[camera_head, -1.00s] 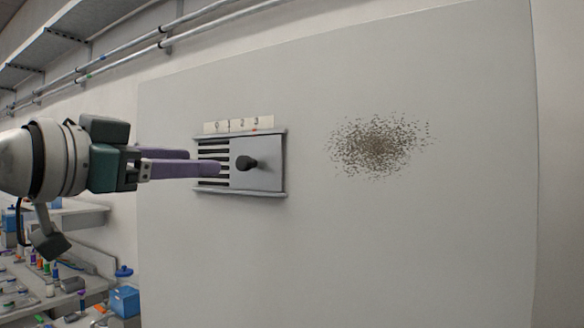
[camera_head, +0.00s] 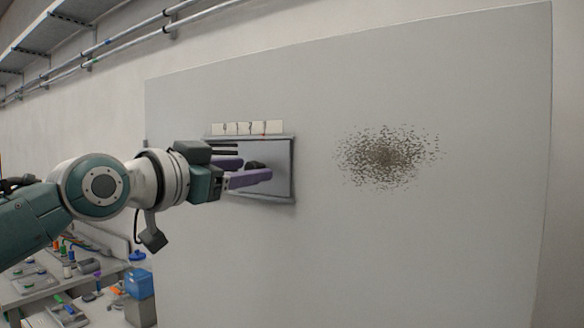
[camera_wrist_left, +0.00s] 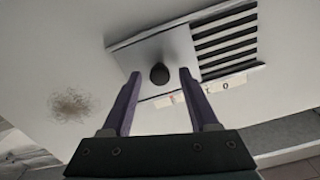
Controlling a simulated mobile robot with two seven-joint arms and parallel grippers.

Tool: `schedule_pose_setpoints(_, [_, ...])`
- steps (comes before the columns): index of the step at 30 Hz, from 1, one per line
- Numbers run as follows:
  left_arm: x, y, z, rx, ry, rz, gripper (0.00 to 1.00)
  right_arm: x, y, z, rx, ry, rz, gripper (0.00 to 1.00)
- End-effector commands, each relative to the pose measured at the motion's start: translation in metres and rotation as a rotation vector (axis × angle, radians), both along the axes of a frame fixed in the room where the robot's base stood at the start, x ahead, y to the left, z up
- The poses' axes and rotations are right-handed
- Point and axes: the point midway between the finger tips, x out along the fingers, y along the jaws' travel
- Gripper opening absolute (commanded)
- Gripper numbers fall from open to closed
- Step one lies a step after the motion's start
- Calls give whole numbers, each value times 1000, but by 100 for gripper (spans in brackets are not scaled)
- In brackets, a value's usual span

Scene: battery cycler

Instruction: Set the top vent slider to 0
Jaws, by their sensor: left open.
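The vent slider plate (camera_head: 279,154) is a grey panel in a framed vent on the large light panel. Its dark round knob (camera_wrist_left: 159,73) shows in the left wrist view between my fingertips, toward their far ends. Dark vent slots (camera_wrist_left: 225,45) show beside the plate in that view. A white number strip (camera_head: 246,128) runs along the vent's upper edge in the head view. My left gripper (camera_head: 258,170) is open, its purple fingers around the knob's sides; whether they touch it I cannot tell. In the head view the gripper hides most of the slots. My right gripper is not in view.
A speckled dark patch (camera_head: 385,155) marks the panel (camera_head: 400,240) to the right of the vent. A cluttered bench (camera_head: 45,285) with a blue container (camera_head: 138,282) stands at lower left. Pipes and shelves run along the upper left. The space before the panel's right side is clear.

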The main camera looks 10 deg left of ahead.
Motion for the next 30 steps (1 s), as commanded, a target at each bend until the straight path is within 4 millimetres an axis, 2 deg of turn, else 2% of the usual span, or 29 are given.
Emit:
schedule_pose_setpoints(2, [0, 0, 0, 0, 0, 0, 58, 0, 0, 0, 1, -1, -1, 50])
schedule_pose_setpoints(17, [0, 0, 0, 0, 0, 0, 2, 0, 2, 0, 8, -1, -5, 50])
schedule_pose_setpoints(30, [0, 0, 0, 0, 0, 0, 0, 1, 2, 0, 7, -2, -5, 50])
